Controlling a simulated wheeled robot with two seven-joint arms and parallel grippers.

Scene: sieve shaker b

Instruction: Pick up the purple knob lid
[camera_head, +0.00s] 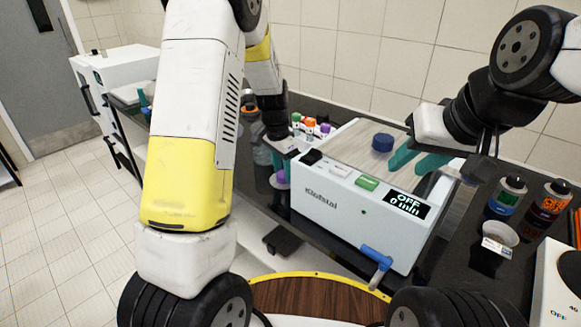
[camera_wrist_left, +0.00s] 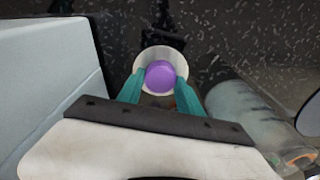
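The purple knob lid (camera_wrist_left: 160,74) shows in the left wrist view as a round purple knob on a pale disc. In the head view the lid (camera_head: 281,179) is partly visible beside the left end of the white shaker box. My left gripper (camera_wrist_left: 161,85) has its two teal fingers on either side of the knob, with narrow gaps seeming to show; contact is hard to judge. My right gripper (camera_head: 415,160) is open and empty above the shaker's top, right of a dark blue knob.
The white shaker box (camera_head: 330,200) reads "OFF 0 min" and stands close right of the left gripper. Small colour-capped tubes (camera_head: 310,123) stand behind it. A clear bottle (camera_wrist_left: 240,115) lies close in the left wrist view. Two dark bottles (camera_head: 506,197) and a cup (camera_head: 499,234) stand at right.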

